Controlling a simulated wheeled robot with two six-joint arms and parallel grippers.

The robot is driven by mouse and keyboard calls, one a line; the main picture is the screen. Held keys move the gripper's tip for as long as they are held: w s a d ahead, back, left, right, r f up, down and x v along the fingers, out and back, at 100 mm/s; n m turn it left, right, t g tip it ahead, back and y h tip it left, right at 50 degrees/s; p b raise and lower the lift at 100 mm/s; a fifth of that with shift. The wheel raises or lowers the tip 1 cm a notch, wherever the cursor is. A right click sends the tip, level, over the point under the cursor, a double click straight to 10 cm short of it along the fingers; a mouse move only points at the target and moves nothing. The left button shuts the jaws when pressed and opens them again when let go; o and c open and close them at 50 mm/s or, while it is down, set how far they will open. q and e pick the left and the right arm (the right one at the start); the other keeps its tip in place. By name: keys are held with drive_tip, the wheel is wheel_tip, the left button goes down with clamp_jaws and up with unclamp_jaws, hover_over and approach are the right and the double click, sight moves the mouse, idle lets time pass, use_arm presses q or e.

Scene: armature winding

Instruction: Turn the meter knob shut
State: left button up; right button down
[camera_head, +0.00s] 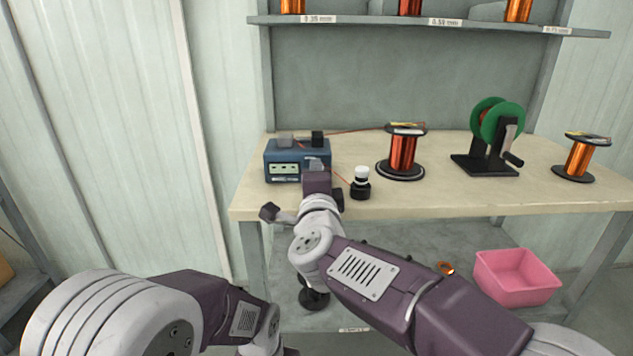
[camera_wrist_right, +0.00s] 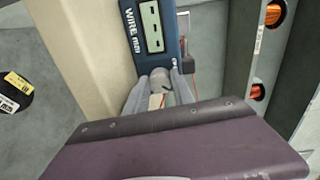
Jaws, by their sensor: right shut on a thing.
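The blue wire meter (camera_head: 283,163) stands at the left end of the workbench, with pale display windows on its front. My right gripper (camera_head: 318,165) reaches its right front, and my own wrist hides part of it there. In the right wrist view the meter (camera_wrist_right: 144,62) is above the jaws, with "WIRE" lettering beside its display. The right gripper (camera_wrist_right: 159,92) is shut on the grey meter knob (camera_wrist_right: 160,78); the knob's angle cannot be told. My left arm is low at the bottom left, and its fingertips are outside the picture.
A small black-and-white pot (camera_head: 361,183) stands close to the right of my gripper. A copper spool (camera_head: 403,153), a green winder (camera_head: 497,125) and another spool (camera_head: 580,157) stand farther right. A thin wire runs near the meter. A pink bin (camera_head: 517,277) is below the bench.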

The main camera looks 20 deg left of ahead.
drive_tip(key=m+b, duration=0.2)
drive_tip(key=m, duration=0.2)
drive_tip(key=shift+f+m, duration=0.15)
drive_tip(key=shift+m, duration=0.15)
drive_tip(key=m+b, duration=0.3)
drive_tip(key=m, duration=0.2)
drive_tip(key=m+b, duration=0.2)
drive_tip(key=m, duration=0.3)
drive_tip(key=shift+d+m+b, duration=0.1)
drive_tip(key=shift+m+b, duration=0.2)
drive_tip(key=shift+b, duration=0.05)
drive_tip(key=shift+m+b, duration=0.95)
drive_tip(key=shift+m, duration=1.35)
drive_tip(key=c, duration=1.1)
unclamp_jaws()
